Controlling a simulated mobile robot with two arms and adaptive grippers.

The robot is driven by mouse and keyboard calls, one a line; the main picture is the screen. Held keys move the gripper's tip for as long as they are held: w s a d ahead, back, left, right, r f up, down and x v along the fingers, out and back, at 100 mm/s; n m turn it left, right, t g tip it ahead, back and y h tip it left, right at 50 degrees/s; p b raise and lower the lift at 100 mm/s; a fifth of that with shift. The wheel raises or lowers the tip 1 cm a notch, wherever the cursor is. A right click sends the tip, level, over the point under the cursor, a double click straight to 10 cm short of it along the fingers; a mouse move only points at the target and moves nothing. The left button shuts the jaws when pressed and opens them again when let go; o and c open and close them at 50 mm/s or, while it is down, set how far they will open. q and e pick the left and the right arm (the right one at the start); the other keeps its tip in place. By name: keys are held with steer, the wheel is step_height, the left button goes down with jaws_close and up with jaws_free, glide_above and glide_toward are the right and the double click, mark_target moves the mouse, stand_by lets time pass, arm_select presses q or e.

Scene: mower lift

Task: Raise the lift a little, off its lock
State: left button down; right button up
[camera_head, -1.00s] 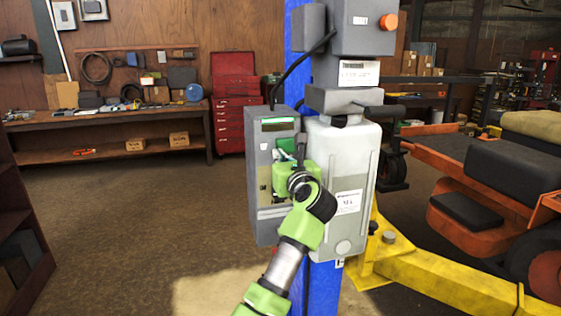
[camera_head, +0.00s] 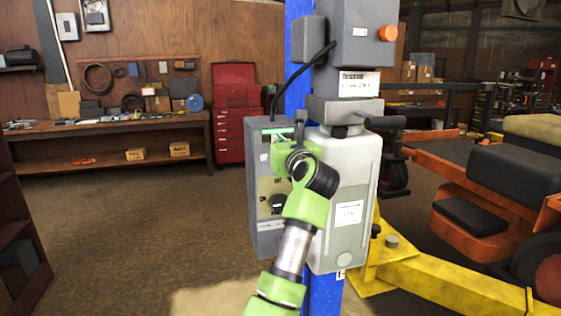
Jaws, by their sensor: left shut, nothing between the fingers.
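A grey control box (camera_head: 262,215) with a narrow panel is mounted on the blue lift post (camera_head: 324,292), left of a pale grey tank (camera_head: 347,175). My left arm reaches up to the box from below. My left gripper (camera_head: 297,137) is shut and empty, at the upper part of the panel. Its fingertips are mostly hidden behind my wrist, so I cannot tell whether they touch the panel. Dark round controls show lower on the panel. A black lever (camera_head: 385,123) sticks out right above the tank. My right gripper is not in view.
A grey upper box (camera_head: 345,30) carries an orange knob (camera_head: 388,33). The yellow lift arm (camera_head: 450,283) runs right, near an orange mower (camera_head: 470,235). A workbench (camera_head: 100,145) and red tool chest (camera_head: 236,85) stand behind. The floor at left is clear.

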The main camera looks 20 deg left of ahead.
arm_select(q)
steer(key=shift+w+a+r, duration=0.1)
steer(key=shift+w+r, duration=0.05)
steer(key=shift+r, duration=1.15)
steer(key=shift+s+d+r, duration=0.15)
steer(key=shift+s+d, duration=0.15)
steer(key=shift+d, duration=0.05)
steer(key=shift+w+a, duration=0.1)
steer(key=shift+w, duration=0.05)
